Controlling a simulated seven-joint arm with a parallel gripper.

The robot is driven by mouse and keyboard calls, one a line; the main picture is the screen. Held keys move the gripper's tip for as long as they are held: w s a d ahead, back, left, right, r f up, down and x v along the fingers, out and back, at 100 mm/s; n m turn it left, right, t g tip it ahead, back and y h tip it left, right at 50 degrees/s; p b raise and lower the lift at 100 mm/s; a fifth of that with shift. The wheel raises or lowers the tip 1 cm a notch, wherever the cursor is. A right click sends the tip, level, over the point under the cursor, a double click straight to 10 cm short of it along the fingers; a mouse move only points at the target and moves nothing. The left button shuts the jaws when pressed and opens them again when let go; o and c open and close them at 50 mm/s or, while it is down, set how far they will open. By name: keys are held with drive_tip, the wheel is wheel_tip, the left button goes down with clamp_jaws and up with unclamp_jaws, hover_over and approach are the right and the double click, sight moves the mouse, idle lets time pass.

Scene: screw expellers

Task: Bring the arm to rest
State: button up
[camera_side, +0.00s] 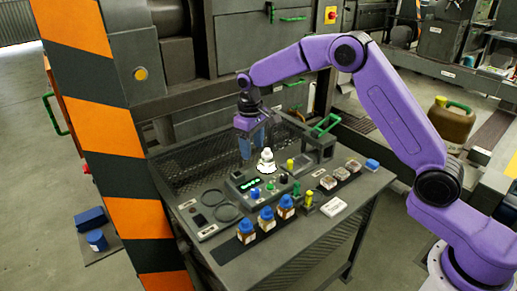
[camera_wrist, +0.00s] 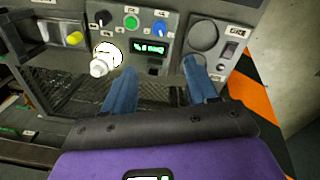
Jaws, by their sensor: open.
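My purple arm reaches in from the right in the side view. My gripper (camera_side: 252,143) points down over the back part of the work table, just left of a white knobbed piece (camera_side: 265,161). In the wrist view the two blue fingers of my gripper (camera_wrist: 158,92) stand well apart with nothing between them. The white piece (camera_wrist: 103,60) lies outside the left finger, apart from it. Whether the fingertips touch the panel cannot be told.
A control panel (camera_side: 237,182) with buttons and a green display lies below. Several blue-capped bottles (camera_side: 266,218) stand at the table's front. A green handle (camera_side: 326,125) rises at the back right. An orange-black striped post (camera_side: 113,140) stands left. The air above the table is free.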

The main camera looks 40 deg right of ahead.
drive_tip(key=s+a+r+n, duration=0.2)
drive_tip(key=s+r, duration=0.1)
drive_tip(key=s, duration=0.6)
drive_tip(key=s+a+r+n, duration=0.2)
drive_tip(key=s+a+r, duration=0.15)
drive_tip(key=s, duration=0.55)
drive_tip(key=s+d+n, duration=0.2)
drive_tip(key=s+d, duration=0.3)
drive_tip(key=s, duration=0.7)
drive_tip(key=s+d+n+y, duration=0.1)
drive_tip(key=s+d, duration=0.3)
drive_tip(key=s, duration=0.8)
drive_tip(key=shift+d+n, duration=0.35)
drive_tip(key=shift+n, duration=0.55)
